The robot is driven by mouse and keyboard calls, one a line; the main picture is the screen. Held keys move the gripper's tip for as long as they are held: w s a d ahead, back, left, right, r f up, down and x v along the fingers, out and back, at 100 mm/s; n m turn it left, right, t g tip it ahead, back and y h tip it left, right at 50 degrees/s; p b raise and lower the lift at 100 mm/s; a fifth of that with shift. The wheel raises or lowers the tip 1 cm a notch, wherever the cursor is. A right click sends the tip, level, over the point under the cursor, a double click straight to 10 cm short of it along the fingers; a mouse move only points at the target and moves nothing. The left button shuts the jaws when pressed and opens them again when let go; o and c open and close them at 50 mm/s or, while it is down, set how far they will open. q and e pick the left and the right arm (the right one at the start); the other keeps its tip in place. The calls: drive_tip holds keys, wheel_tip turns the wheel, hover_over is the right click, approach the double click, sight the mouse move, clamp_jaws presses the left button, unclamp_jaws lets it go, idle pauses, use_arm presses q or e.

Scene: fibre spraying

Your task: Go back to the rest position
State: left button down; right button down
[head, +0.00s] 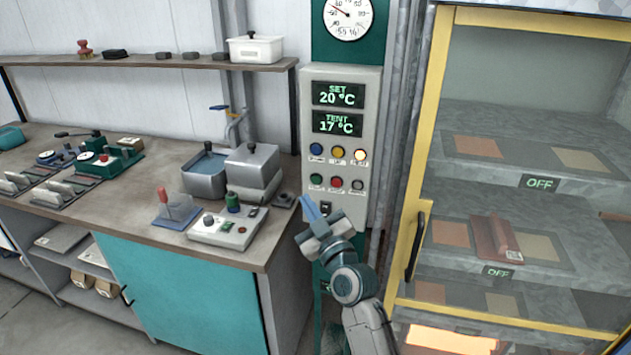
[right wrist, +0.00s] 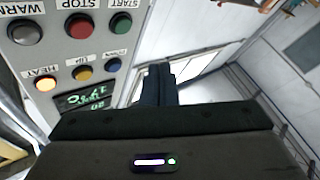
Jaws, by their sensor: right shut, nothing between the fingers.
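My right gripper (head: 312,211) is shut and empty in the head view, pointing up just in front of the lower part of the grey control panel (head: 313,194). In the right wrist view its dark fingers (right wrist: 159,85) are together, apart from the panel's buttons. The panel reads SET 20 °C and TENT 17 °C, and one button at the right of its upper row, the heat button (head: 360,155), glows orange. That glowing button (right wrist: 9,150) also shows in the right wrist view. My left gripper is not in view.
A workbench (head: 230,252) with a sink, a control box (head: 228,228) with a lever and other devices stands at the left. A yellow-framed glass cabinet (head: 421,150) with shelves marked OFF stands at the right. A shelf (head: 150,62) holds a white box (head: 256,48).

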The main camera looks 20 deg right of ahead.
idle(0.4)
